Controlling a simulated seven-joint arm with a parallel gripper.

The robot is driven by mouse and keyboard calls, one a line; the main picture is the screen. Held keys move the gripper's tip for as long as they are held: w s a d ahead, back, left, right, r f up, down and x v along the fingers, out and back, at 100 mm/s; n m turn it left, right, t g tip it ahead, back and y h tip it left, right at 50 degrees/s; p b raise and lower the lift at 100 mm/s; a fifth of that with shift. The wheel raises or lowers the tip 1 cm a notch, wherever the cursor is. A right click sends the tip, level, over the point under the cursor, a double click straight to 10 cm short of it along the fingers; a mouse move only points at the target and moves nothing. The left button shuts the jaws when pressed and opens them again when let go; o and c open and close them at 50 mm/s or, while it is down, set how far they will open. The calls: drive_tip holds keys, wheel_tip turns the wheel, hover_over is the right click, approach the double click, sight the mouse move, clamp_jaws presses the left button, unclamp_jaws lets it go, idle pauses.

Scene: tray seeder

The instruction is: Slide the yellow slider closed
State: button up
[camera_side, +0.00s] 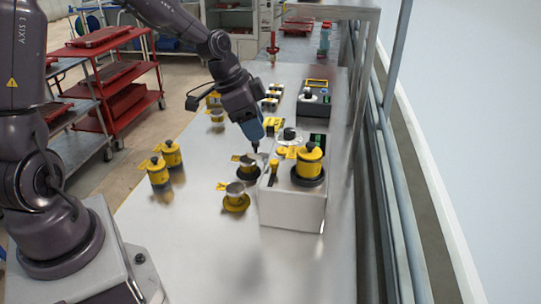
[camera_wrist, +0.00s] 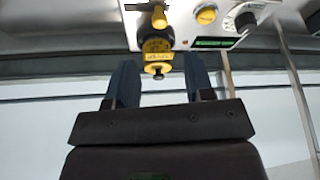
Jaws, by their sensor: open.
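A white machine box (camera_side: 291,207) stands on the steel bench with yellow parts on its top. In the wrist view, a yellow handle (camera_wrist: 159,17) sits on a dark slot at the top edge and looks like the slider; how far along the slot it stands is unclear. A small upright yellow part (camera_side: 273,169) at the box's left edge in the side view may be the same handle. My gripper (camera_side: 255,150) is above the bench, just left of the box. In the wrist view my gripper (camera_wrist: 160,82) is open, its fingers apart with nothing gripped.
A yellow canister (camera_side: 311,161) stands on the box. The wrist view shows a yellow button (camera_wrist: 207,16), a black dial (camera_wrist: 246,21) and a green display (camera_wrist: 215,42). Yellow-based cups (camera_side: 236,197) and yellow canisters (camera_side: 158,173) stand left of the box. The front bench is clear.

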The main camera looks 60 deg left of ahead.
sight(273, 161)
drive_tip(key=x, duration=0.9)
drive_tip(key=shift+s, duration=0.1)
